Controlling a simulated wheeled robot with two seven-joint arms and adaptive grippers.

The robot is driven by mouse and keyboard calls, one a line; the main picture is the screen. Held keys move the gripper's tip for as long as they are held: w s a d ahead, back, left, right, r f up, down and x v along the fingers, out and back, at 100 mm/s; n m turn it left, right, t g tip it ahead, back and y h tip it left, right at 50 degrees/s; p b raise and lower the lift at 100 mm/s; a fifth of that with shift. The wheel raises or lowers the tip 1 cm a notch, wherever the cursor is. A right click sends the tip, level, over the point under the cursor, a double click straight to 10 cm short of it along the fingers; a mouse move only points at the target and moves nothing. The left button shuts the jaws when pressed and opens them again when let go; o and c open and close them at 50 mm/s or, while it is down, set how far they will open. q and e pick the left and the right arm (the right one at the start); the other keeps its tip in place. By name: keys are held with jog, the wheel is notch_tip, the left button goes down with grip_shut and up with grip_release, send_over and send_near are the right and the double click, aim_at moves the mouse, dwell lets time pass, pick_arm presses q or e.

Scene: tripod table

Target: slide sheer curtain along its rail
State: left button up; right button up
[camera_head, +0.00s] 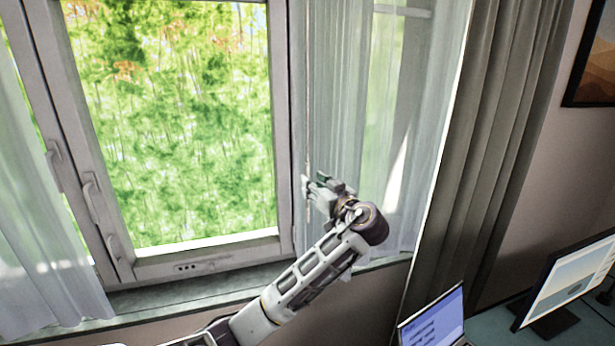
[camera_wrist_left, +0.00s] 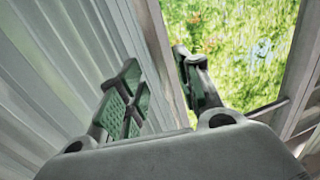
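A sheer white curtain (camera_head: 335,90) hangs bunched over the right part of the window. Another sheer curtain (camera_head: 40,230) hangs at the far left. A thin upright rod or edge strip (camera_head: 307,110) runs down the left edge of the right sheer curtain. My left gripper (camera_head: 313,190) is at the lower part of this edge. In the left wrist view, the left gripper's fingers (camera_wrist_left: 160,78) stand apart, with the sheer curtain (camera_wrist_left: 40,70) on the left and the window side on the right. Whether cloth touches the fingers is unclear. The rail and my right gripper are out of view.
A thick grey-brown drape (camera_head: 495,130) hangs right of the sheer curtain. The window frame (camera_head: 283,120) with handles (camera_head: 92,200) is at left, above a sill (camera_head: 190,300). A laptop (camera_head: 435,320) and a monitor (camera_head: 570,285) stand at lower right.

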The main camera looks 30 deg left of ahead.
pick_arm(q)
jog(key=shift+p+x, duration=0.55)
jog(key=shift+x, duration=1.6)
grip_shut()
